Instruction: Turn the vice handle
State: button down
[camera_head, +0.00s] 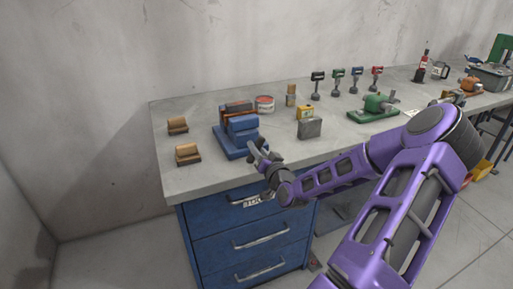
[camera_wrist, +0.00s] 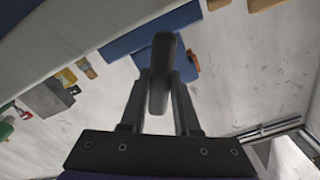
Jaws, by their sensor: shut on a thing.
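A blue vice (camera_head: 240,130) stands near the left end of the grey workbench (camera_head: 190,187). Its grey handle (camera_head: 256,146) sticks out from the front side towards the bench's front edge. My gripper (camera_head: 264,158) reaches in from the right at the handle. In the wrist view the dark grey handle (camera_wrist: 161,75) lies between the two fingers of my gripper (camera_wrist: 163,95), which are shut on it. The blue vice body (camera_wrist: 150,40) shows behind the handle, partly hidden by it.
Two brown blocks (camera_head: 187,153) lie left of the vice. A grey block (camera_head: 310,128), a yellow box (camera_head: 306,113) and a red-and-white tin (camera_head: 264,103) stand right of it. A green vice (camera_head: 375,107) is farther right. Blue drawers (camera_head: 250,235) are below.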

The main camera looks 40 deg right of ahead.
jog(key=shift+d+m+p, duration=0.1)
jog(key=shift+m+p, duration=0.3)
jog(key=shift+m, duration=1.5)
jog(key=shift+f, duration=0.1)
jog(key=c, duration=0.6)
grip_release()
jog(key=shift+c, duration=0.2)
jog(key=p+v, duration=0.3)
jog(key=v, duration=1.4)
jog(key=shift+s, duration=0.25)
